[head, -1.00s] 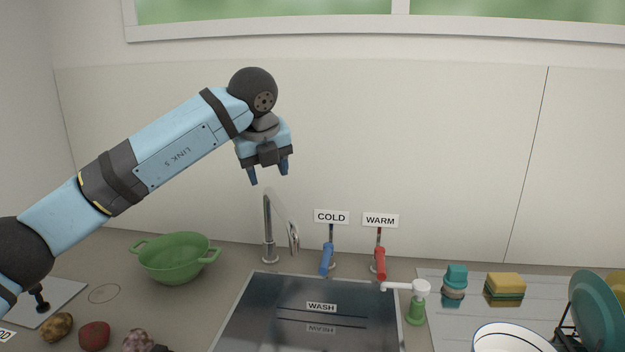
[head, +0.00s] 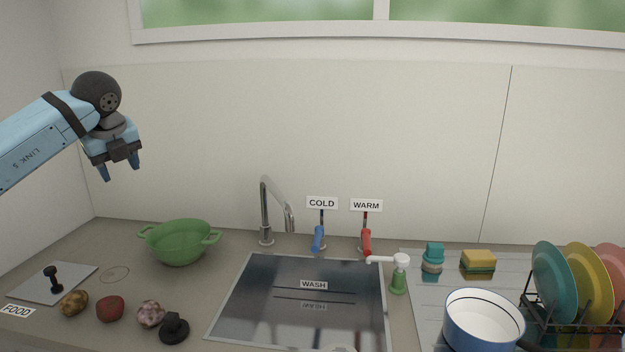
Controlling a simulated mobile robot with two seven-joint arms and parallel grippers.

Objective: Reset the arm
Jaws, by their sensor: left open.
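My left gripper (head: 121,172) is at the upper left of the head view, in front of the pale back wall. Its two dark blue fingertips point down and stand apart, with nothing between them. It is raised well above the counter, clear of every object. My left arm comes in from the left edge. My right gripper is not in view.
Below stand a green colander (head: 180,246), a board with a black knob (head: 53,280), several vegetables and a black knobbed disc (head: 174,329).

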